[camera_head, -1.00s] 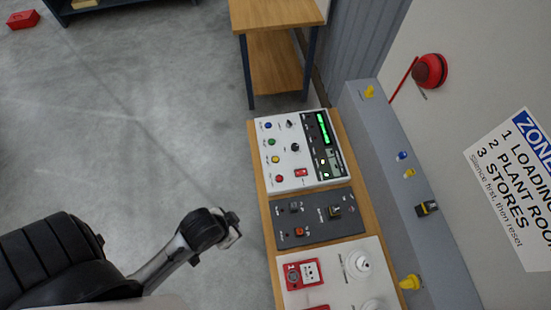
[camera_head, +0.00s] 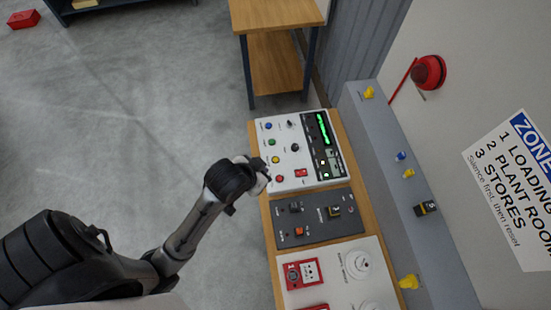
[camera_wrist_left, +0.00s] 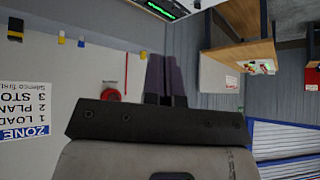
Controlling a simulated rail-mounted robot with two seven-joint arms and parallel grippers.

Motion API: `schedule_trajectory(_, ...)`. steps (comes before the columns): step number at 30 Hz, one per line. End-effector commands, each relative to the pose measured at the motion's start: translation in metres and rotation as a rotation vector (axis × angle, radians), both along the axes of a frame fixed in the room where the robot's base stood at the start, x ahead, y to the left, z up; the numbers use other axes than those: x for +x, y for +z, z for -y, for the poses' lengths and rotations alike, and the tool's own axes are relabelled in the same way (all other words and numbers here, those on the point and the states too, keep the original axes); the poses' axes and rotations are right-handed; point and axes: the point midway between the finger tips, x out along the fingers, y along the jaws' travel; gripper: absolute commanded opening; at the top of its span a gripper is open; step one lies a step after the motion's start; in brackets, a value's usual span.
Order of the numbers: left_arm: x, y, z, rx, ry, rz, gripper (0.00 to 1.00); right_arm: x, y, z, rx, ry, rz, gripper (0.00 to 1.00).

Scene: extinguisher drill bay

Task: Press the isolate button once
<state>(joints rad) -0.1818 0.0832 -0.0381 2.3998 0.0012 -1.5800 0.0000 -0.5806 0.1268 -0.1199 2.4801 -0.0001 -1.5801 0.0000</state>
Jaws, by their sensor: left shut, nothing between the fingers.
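The labels are too small to read, so I cannot tell which is the isolate button. My left gripper (camera_head: 266,180) is at the white panel's left edge, close to the red button; contact cannot be told. Its fingers (camera_wrist_left: 166,80) are shut and empty in the left wrist view.
A white panel with a red call point (camera_head: 302,272) and round white devices is at the near end of the wooden bench (camera_head: 263,205). A grey ledge (camera_head: 385,165) with plugs runs along the wall. A wooden table (camera_head: 275,15) stands beyond.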

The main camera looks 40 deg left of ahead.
Motion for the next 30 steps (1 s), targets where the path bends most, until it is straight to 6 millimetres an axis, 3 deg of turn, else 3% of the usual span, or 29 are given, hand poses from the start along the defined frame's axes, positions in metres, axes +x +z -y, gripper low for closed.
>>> schedule_trajectory(1, 0.025, 0.004, -0.01, -0.008, 0.031, 0.007, 0.0, 0.0, 0.003, 0.0, 0.0, 0.0, 0.0, 1.0)
schedule_trajectory(6, 0.094, -0.013, -0.041, -0.077, 0.119, -0.023, 0.0, 0.0, 0.006, 0.0, 0.0, -0.001, 0.0, 1.0)
schedule_trajectory(13, 0.154, -0.067, -0.07, -0.317, 0.346, -0.054, 0.0, 0.0, 0.008, -0.001, 0.004, -0.003, 0.0, 1.0)
schedule_trajectory(16, 0.165, -0.106, -0.078, -0.471, 0.512, -0.078, 0.0, 0.0, 0.009, -0.002, 0.007, -0.005, 0.001, 1.0)
schedule_trajectory(19, 0.163, -0.154, -0.084, -0.639, 0.724, -0.11, 0.0, 0.0, 0.008, -0.003, 0.01, -0.006, 0.001, 1.0)
schedule_trajectory(22, 0.16, -0.19, -0.087, -0.807, 0.945, -0.115, 0.0, 0.001, 0.009, -0.003, 0.011, -0.007, 0.0, 1.0)
schedule_trajectory(27, 0.161, -0.223, -0.087, -1.066, 1.269, -0.082, 0.0, 0.0, 0.009, -0.003, 0.011, -0.007, 0.0, 1.0)
schedule_trajectory(30, 0.167, -0.224, -0.089, -1.209, 1.416, -0.035, 0.0, 0.0, 0.009, -0.003, 0.011, -0.007, 0.0, 1.0)
